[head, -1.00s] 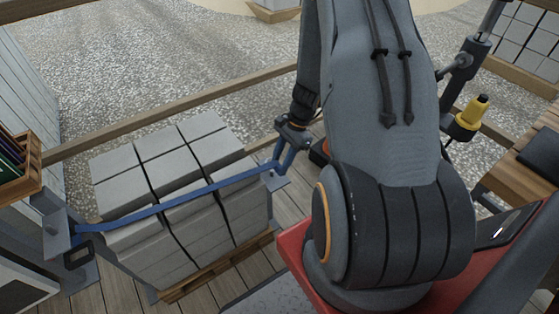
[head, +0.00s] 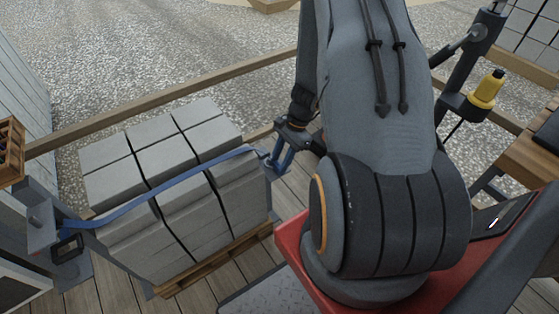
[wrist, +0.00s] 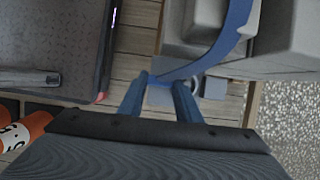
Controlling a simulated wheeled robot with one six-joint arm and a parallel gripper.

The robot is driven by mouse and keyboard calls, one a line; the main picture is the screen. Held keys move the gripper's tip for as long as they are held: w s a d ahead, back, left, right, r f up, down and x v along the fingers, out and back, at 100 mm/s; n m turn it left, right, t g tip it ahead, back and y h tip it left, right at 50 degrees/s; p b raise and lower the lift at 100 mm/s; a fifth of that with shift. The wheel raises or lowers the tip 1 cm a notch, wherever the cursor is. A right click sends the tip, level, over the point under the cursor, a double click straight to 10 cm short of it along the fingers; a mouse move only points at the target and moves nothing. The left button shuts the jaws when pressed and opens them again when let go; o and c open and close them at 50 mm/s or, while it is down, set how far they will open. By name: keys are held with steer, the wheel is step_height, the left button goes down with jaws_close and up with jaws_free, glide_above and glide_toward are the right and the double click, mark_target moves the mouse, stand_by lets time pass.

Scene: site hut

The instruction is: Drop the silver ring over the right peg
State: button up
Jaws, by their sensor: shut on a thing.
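A blue strap (head: 150,195) runs from the left post across the grey blocks to my gripper (head: 277,168). My gripper is shut on the strap's right end, beside the right edge of the stack. In the wrist view the strap (wrist: 232,32) curves in between the fingertips (wrist: 162,88). The right peg is not clear in the head view. A grey plate (wrist: 160,97) shows between the fingers in the wrist view.
The stack of grey blocks (head: 160,160) stands on a wooden pallet (head: 215,258) close to my gripper. A wooden rail (head: 170,93) runs behind it. A yellow-topped item (head: 487,88) is at the right. Plank floor lies around the pallet.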

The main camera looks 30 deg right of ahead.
steer(key=o, duration=1.1)
steer(key=shift+o, duration=0.2)
steer(key=shift+w, duration=0.1)
steer(key=p+v, duration=0.1)
steer(key=v, duration=0.6)
steer(key=shift+r, duration=0.4)
steer(key=shift+d, duration=0.15)
